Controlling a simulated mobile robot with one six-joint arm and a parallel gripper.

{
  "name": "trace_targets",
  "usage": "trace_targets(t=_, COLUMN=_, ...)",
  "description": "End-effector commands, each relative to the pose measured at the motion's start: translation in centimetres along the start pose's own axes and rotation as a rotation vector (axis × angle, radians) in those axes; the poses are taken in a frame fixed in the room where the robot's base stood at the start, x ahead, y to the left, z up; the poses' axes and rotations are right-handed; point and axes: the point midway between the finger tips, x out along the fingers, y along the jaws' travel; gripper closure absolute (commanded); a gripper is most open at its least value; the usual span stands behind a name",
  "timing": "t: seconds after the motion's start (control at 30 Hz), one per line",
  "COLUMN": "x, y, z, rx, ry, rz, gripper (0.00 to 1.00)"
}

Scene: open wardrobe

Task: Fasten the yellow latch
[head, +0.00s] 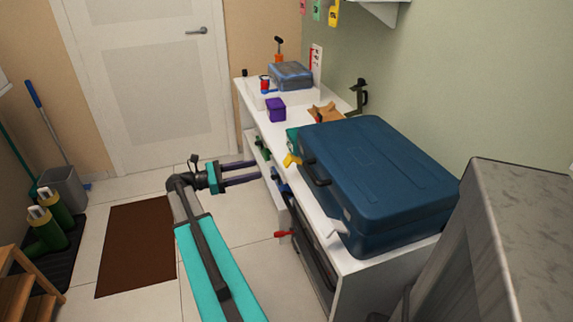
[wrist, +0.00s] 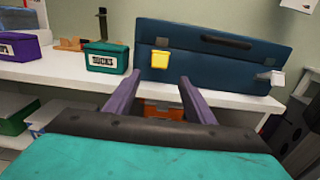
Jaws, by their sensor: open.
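A large dark blue case (head: 385,180) lies closed on the white counter; it also shows in the wrist view (wrist: 215,55). The yellow latch (head: 291,160) is on its front face, near the far end, and appears to stick out from the case. In the wrist view the yellow latch (wrist: 160,59) is left of the black handle (wrist: 226,41), and a pale grey latch (wrist: 277,78) is to the right. My gripper (head: 258,170) is open and empty, in front of the counter and apart from the case. In the wrist view its fingertips (wrist: 160,76) straddle the line just below the yellow latch.
A green box (wrist: 107,57) and a purple box (wrist: 24,47) stand left of the case on the counter (wrist: 60,71). Shelves below hold bins. A red lever (head: 284,234) sticks out under the counter. A grey cabinet (head: 520,230) stands at right.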

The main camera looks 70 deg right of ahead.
Motion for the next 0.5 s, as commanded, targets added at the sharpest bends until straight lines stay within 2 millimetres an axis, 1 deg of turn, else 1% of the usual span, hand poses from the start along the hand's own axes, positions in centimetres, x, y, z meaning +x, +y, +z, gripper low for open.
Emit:
trace_targets(t=0.17, x=0.7, y=-0.1, z=0.0, rx=0.000, ry=0.001, rz=-0.001, gripper=0.51)
trace_targets(t=0.27, x=1.6, y=-0.1, z=-0.1, rx=0.000, ry=0.001, rz=-0.002, gripper=0.51)
trace_targets(t=0.5, x=4.6, y=-0.1, z=-0.1, rx=0.000, ry=0.001, rz=-0.001, gripper=0.51)
